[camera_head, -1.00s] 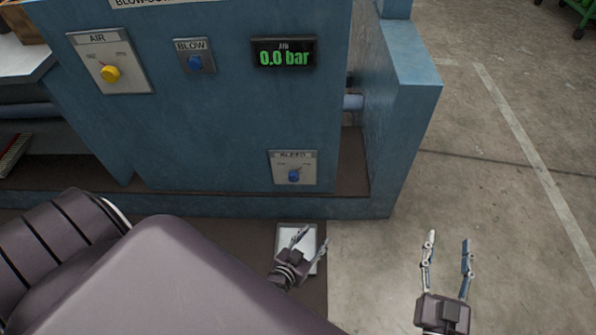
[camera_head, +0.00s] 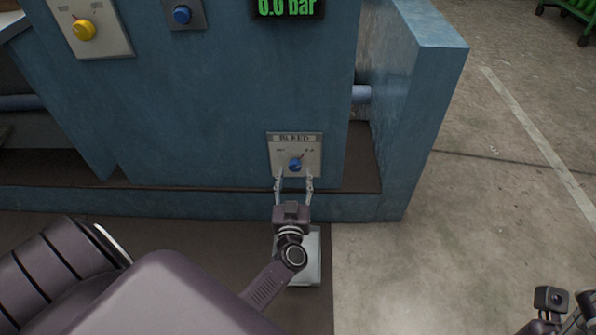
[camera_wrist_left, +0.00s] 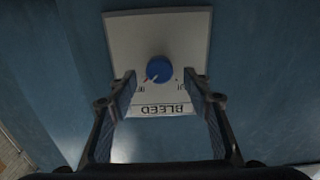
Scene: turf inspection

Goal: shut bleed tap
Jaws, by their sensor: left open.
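The bleed tap is a blue round knob (camera_head: 295,164) on a pale plate (camera_head: 310,153) marked BLEED, low on the blue cabinet front. In the left wrist view the knob (camera_wrist_left: 159,69) is centred ahead, with a small reddish pointer at its lower left, and the plate appears upside down. My left gripper (camera_head: 294,182) is open just below the knob, its fingers pointing at the plate. In the wrist view its fingertips stand on either side, apart from the knob. My right gripper is at the bottom right corner, cut off by the frame edge, its fingers not clear.
A yellow AIR knob (camera_head: 83,30) and a blue BLOW knob (camera_head: 182,14) sit higher on the cabinet (camera_head: 225,95). A display (camera_head: 286,8) reads 0.0 bar. A blue side wall (camera_head: 418,110) juts out right. A pale flat thing (camera_head: 312,262) lies below.

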